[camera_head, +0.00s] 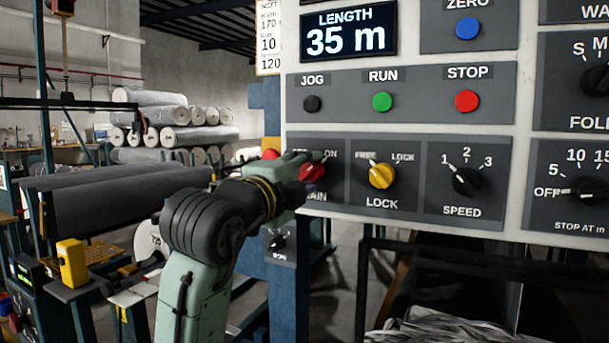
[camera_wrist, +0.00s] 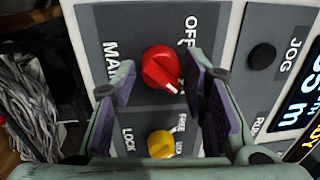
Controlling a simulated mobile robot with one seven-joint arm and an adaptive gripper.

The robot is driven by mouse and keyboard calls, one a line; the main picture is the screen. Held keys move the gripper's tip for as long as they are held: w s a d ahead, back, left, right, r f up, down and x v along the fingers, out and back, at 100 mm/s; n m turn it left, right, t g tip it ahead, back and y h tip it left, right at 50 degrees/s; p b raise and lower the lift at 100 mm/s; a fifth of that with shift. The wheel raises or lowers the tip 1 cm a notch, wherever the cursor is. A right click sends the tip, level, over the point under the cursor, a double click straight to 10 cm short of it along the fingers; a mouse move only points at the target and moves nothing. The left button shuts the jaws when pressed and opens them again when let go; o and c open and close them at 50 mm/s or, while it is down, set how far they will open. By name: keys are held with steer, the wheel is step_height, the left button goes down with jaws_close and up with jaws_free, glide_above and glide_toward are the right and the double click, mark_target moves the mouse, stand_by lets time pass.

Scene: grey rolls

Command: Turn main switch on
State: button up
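The red main switch (camera_head: 313,171) is on the control panel, partly hidden behind my gripper (camera_head: 303,172). In the wrist view the red knob (camera_wrist: 160,66) sits between the two purple-padded fingers of my gripper (camera_wrist: 160,84). The fingers are open, one on each side, with a gap showing to the knob on the left. The knob's white mark points to the lower right, away from the OFF label toward the side where ON stands. The ON label is hidden by a finger in the wrist view, but shows in the head view.
The yellow lock knob (camera_head: 382,176) is right beside the main switch and points toward FREE. The speed knob (camera_head: 466,181) is further right. JOG (camera_head: 312,104), RUN (camera_head: 382,102) and STOP (camera_head: 466,101) buttons sit above. Grey rolls (camera_head: 170,115) are stacked behind on the left.

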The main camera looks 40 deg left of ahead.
steer(key=shift+o, duration=0.9)
steer(key=r+v, duration=0.1)
steer(key=v, duration=1.1)
steer(key=shift+f, duration=0.4)
steer(key=shift+d, duration=0.1)
